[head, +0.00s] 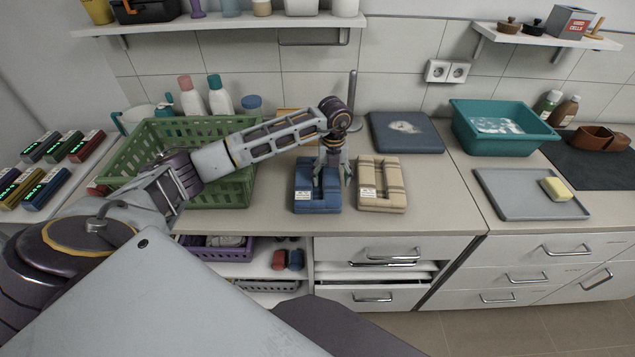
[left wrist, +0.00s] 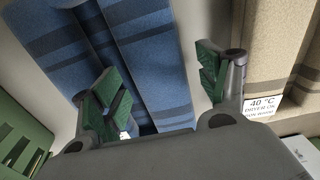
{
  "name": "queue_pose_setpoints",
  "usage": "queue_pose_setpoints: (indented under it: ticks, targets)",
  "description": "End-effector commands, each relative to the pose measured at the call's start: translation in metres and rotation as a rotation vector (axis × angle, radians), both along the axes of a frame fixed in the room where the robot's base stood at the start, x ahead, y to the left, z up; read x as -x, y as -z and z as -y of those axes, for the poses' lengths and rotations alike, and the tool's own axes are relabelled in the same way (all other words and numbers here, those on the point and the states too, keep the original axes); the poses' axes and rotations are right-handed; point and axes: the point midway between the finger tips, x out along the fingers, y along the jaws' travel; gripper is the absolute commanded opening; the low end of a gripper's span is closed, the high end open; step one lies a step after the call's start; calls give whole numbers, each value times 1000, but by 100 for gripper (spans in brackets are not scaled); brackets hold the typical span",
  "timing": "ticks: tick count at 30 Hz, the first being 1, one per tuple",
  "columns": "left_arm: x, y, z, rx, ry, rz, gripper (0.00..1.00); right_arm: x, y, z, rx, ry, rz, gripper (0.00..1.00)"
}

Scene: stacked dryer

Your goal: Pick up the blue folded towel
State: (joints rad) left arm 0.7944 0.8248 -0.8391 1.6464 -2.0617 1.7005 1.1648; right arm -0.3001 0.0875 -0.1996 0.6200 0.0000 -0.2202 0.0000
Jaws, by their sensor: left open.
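The blue folded towel (head: 317,200) lies on the counter near its front edge, with a white label at its front left corner. It also shows in the left wrist view (left wrist: 150,62), with darker stripes across it. My left gripper (head: 334,180) points down over the towel's right part. In the left wrist view the left gripper (left wrist: 158,95) is open. One green-padded finger is over the blue towel and the other is between it and the beige towel. Nothing is held. Whether the fingers touch the towel is unclear. My right gripper is not in view.
A beige folded towel (head: 382,184) lies close on the right, with a narrow gap. A green basket (head: 235,190) stands left, beneath my left arm. A teal basin (head: 504,127) and grey tray (head: 530,193) are farther right.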

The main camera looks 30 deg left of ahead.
Motion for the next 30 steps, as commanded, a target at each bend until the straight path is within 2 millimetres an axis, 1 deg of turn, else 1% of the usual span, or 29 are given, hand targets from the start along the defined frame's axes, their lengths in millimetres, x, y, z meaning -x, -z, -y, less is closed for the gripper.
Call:
queue_pose_setpoints:
  ticks: [9, 13, 14, 27, 30]
  targets:
    - [0, 1, 0, 0, 0, 0, 75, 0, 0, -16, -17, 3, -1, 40]
    - [0, 1, 0, 0, 0, 0, 75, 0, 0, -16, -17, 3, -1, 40]
    - [0, 1, 0, 0, 0, 0, 74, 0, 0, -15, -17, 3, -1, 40]
    - [0, 1, 0, 0, 0, 0, 18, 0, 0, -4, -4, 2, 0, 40]
    - [0, 1, 0, 0, 0, 1, 17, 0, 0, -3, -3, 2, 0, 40]
